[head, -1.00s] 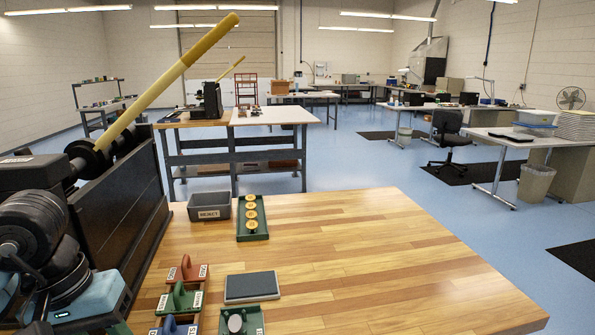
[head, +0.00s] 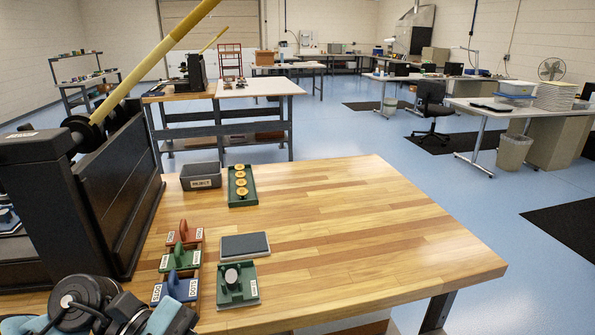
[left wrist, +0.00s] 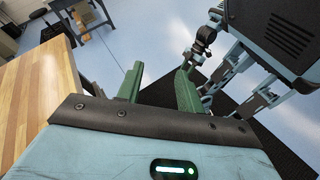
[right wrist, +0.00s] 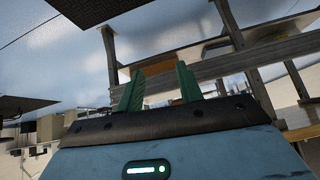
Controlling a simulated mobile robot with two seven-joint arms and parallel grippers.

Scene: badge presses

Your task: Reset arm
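A black press (head: 115,190) stands at the left of the wooden table in the head view. Its long yellow lever (head: 150,65) slants up to the right, and its top end is cut off by the frame. My left gripper (left wrist: 160,80) shows in the left wrist view with its green fingers apart and nothing between them, beside the table edge. My right gripper (right wrist: 157,82) shows in the right wrist view with its fingers apart and empty, away from the tabletop. Neither gripper's fingers can be made out in the head view, where part of my arm fills the lower left.
On the wooden table (head: 350,230) are a grey reject bin (head: 201,183), a green tray (head: 250,198) of several gold discs, a grey pad (head: 244,245), a green fixture (head: 237,286), and red (head: 185,235), green (head: 180,259) and blue (head: 175,287) handled blocks. The table's right half is clear.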

